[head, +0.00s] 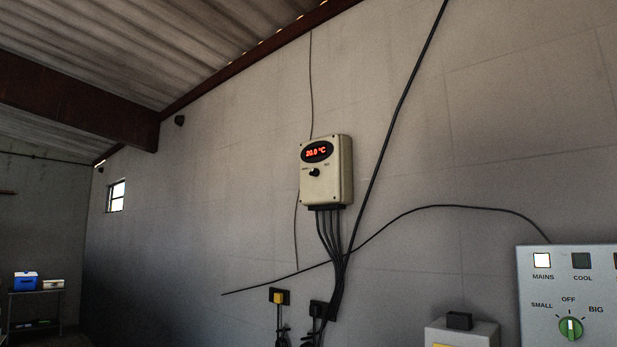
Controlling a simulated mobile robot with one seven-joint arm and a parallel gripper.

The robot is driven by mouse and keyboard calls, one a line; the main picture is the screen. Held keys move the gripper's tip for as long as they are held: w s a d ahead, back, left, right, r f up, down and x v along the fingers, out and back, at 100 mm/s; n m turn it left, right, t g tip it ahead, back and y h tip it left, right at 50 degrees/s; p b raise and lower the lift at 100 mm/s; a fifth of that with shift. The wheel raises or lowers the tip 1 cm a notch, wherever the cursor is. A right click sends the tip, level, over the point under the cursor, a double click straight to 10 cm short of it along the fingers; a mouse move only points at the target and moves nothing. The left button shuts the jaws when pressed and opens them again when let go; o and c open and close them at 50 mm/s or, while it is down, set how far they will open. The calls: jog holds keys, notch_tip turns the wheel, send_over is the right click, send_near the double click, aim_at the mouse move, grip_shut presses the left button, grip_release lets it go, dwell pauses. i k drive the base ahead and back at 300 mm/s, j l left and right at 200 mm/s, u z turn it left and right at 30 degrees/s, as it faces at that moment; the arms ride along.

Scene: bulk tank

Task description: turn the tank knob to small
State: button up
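The tank knob (570,328) is a green dial with a pale pointer bar, low on a light grey control panel (540,290) at the right edge of the head view. Labels around it read SMALL at upper left, OFF at the top and BIG at upper right. The bar stands about upright, toward OFF. Above it the MAINS lamp (542,260) is white and lit, and the COOL lamp (582,260) is dark. The panel's right and lower parts are cut off by the frame. My gripper is not in view.
A cream wall box (341,165) with a red 20.0 °C display and a black knob hangs mid-wall, cables below it. A pale box (462,334) with a black top stands left of the panel. A shelf (36,293) with a blue cooler is far left.

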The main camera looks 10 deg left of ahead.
aim_at(314, 172)
jog(key=i+j, duration=0.15)
jog(key=i, duration=0.2)
jog(key=i+j, duration=0.2)
jog(key=i, duration=0.2)
jog(key=i+j, duration=0.15)
jog(key=i, duration=0.2)
